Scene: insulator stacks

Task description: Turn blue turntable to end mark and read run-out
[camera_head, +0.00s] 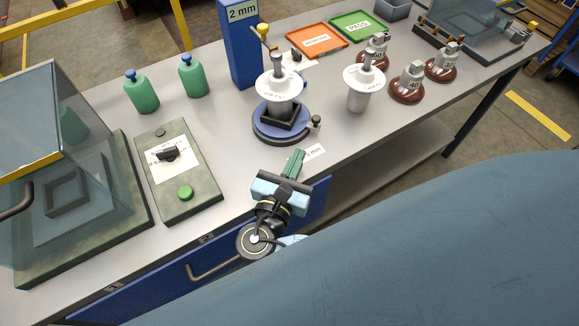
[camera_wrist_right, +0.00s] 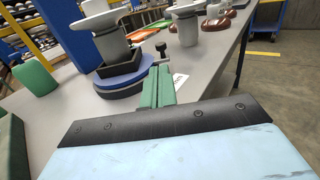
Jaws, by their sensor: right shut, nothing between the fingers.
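The blue turntable (camera_head: 281,127) stands on the bench with a white insulator (camera_head: 278,86) in the square black holder on top. A small dark knob (camera_head: 315,121) stands up at the turntable's right edge; it also shows in the right wrist view (camera_wrist_right: 161,48). A yellow-topped gauge post (camera_head: 265,33) rises behind the insulator beside a blue column marked 2 mm (camera_head: 240,40). My right gripper (camera_head: 297,158) is shut and empty, in front of the turntable and apart from the knob. Its green fingers (camera_wrist_right: 158,88) point towards the turntable in the right wrist view. My left gripper is not in view.
A control box (camera_head: 178,175) with a green button and a clear-walled enclosure (camera_head: 70,180) stand left. Green bottles (camera_head: 141,92) stand behind. Another white insulator (camera_head: 361,88) and brown insulators (camera_head: 408,84) stand right. Orange (camera_head: 318,40) and green trays (camera_head: 357,25) lie at the back.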

